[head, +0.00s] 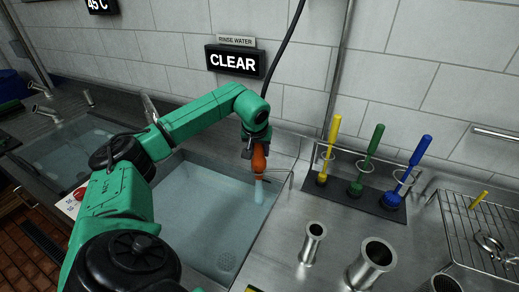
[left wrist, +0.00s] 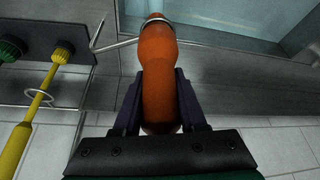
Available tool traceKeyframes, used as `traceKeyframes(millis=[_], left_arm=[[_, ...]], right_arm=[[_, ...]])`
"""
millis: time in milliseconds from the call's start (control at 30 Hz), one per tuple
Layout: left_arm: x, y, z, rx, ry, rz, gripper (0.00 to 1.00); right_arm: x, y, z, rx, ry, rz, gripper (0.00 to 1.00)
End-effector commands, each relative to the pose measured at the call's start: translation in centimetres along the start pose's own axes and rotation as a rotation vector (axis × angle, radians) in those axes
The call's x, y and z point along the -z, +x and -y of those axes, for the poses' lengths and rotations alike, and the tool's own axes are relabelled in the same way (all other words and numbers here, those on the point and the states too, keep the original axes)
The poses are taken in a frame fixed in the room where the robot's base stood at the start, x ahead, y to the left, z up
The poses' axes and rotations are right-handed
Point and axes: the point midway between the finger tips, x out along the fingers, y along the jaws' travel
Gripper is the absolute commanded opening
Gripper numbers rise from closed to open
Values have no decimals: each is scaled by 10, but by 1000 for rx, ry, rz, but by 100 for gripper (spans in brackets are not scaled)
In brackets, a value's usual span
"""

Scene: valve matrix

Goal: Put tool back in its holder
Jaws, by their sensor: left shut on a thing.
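My left gripper (head: 257,150) is shut on an orange-handled tool (head: 259,160) above the right side of the rinse basin. The tool hangs roughly upright, its pale lower end (head: 258,191) pointing down toward the water. In the left wrist view, the orange handle (left wrist: 158,80) sits between my two fingers, with a metal band near its far end. A thin wire holder (head: 281,176) juts from the basin's right edge beside the tool. In the left wrist view this wire (left wrist: 110,45) reaches to the handle's neck; I cannot tell whether it touches. My right gripper is out of view.
Yellow (head: 330,146), green (head: 368,158) and blue (head: 411,168) brushes stand in ring holders on the right. Metal cylinders (head: 312,243) stand on the counter. A black hose (head: 287,45) hangs behind my gripper. A CLEAR sign (head: 234,61) is on the wall.

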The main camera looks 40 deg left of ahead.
Motion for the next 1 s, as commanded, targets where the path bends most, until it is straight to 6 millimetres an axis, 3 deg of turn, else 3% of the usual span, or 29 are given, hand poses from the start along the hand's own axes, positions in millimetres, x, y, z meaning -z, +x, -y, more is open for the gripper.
traceKeyframes(millis=[767,800,867,900,1000], left_arm=[[-4,9,0,1,0,0,0],[-4,9,0,1,0,0,48],[-4,9,0,0,0,0,71],[-4,9,0,0,0,0,76],[-4,9,0,0,0,0,76]], right_arm=[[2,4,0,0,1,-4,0],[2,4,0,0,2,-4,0],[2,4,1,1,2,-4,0],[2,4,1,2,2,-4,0],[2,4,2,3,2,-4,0]])
